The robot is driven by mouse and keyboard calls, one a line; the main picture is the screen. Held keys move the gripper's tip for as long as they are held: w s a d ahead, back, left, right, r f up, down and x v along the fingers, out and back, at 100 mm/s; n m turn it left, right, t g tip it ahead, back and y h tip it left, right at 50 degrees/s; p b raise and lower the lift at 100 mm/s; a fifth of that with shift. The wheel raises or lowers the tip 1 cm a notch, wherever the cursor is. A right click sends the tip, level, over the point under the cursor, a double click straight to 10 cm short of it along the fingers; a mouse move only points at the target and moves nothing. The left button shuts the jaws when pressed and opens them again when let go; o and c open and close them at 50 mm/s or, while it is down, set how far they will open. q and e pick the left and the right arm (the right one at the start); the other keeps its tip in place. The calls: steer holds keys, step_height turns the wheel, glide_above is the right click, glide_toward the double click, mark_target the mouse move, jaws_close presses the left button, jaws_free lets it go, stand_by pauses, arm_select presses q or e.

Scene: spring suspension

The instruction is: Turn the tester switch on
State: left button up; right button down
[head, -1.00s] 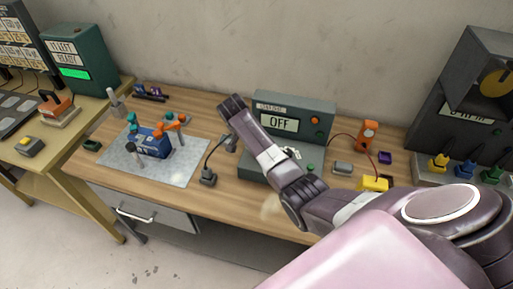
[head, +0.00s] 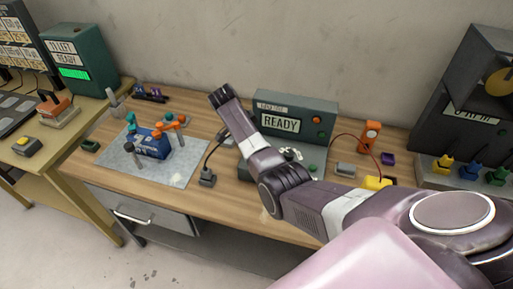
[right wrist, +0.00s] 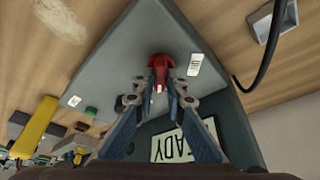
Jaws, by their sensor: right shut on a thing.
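The tester (head: 328,114) is a grey-green box at the back of the wooden bench, and its display (head: 281,124) reads READY. In the right wrist view its red switch (right wrist: 160,61) stands on the grey base plate (right wrist: 125,60), beside a small white label. My right gripper (right wrist: 160,88) has its blue fingers closed around the red switch. The same display, partly cut off by a finger, shows below it in that view. My left gripper is not in view.
A grey mat (head: 188,172) with a blue device (head: 152,143) lies left on the bench. A cabled plug (head: 207,177) stands near the middle. An orange tool (head: 370,134) and a yellow block (head: 377,183) lie right of the tester. A wall rises behind.

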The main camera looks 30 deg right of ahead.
steer(key=c, duration=2)
jaws_free()
steer(key=shift+o, duration=0.2)
steer(key=v, duration=1.2)
